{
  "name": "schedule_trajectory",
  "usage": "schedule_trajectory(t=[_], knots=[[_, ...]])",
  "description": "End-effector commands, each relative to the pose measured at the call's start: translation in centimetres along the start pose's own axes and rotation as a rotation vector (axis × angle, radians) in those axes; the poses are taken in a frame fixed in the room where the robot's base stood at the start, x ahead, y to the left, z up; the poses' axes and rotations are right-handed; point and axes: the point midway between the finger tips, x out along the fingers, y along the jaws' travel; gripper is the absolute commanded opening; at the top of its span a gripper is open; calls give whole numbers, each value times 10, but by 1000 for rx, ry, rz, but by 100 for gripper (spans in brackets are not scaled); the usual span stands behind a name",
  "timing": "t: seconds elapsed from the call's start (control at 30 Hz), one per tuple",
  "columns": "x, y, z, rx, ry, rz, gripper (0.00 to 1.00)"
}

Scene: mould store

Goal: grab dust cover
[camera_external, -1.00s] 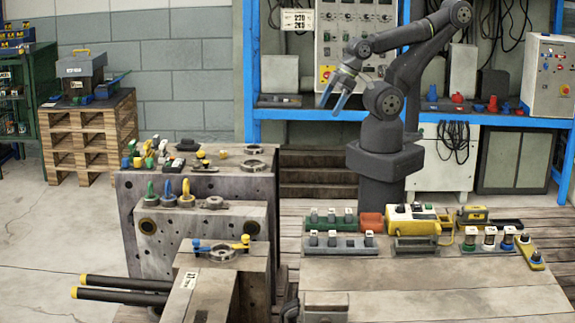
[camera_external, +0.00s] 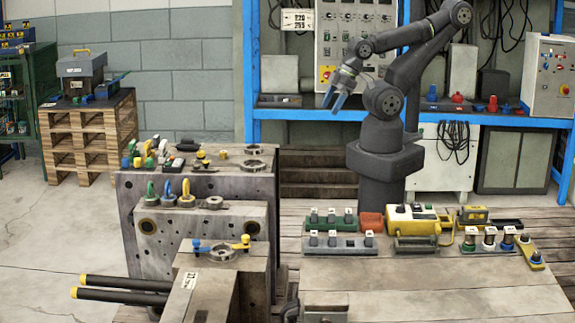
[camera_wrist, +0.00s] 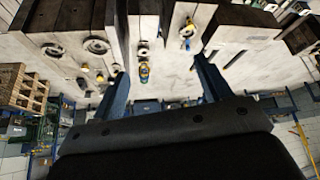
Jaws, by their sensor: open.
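My gripper (camera_external: 334,100) hangs in the air left of my arm's base, well above and behind the mould blocks and the bench. Its two blue fingers point down and stand apart with nothing between them. In the wrist view my gripper (camera_wrist: 160,75) also shows both fingers spread and empty. I cannot tell which of the small parts is the dust cover. Candidates are the white-topped connectors on a grey strip (camera_external: 341,252), those on a green strip (camera_external: 332,222), and a row of capped connectors (camera_external: 489,248) at the right of the bench.
Steel mould blocks (camera_external: 165,233) stand at front left, with eyebolts (camera_external: 168,190) and rings on top. A yellow box (camera_external: 413,222) sits mid-bench. Two dark bars (camera_external: 125,290) jut out left. The bench's front (camera_external: 440,285) is clear. A blue-framed rack (camera_external: 250,60) stands behind.

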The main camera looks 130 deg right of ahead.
Motion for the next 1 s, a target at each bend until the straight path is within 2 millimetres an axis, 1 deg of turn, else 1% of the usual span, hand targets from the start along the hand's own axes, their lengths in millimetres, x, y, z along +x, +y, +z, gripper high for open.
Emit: schedule_trajectory(t=[0.3, 0.37, 0.43, 0.47, 0.57, 0.7, 0.77, 0.8, 0.87, 1.0], knots=[[0, 0, -2, 1, -1, 1, 65], [-1, 2, -6, 6, -2, 3, 65], [-3, 4, -18, 14, -6, 9, 65], [-3, 6, -24, 19, -9, 12, 65], [-6, 15, -54, 43, -16, 24, 65], [-4, 34, -101, 80, -26, 44, 65], [-1, 44, -120, 95, -30, 52, 65], [2, 52, -133, 105, -33, 58, 65], [6, 63, -152, 121, -36, 66, 65], [21, 95, -193, 158, -46, 83, 65]])
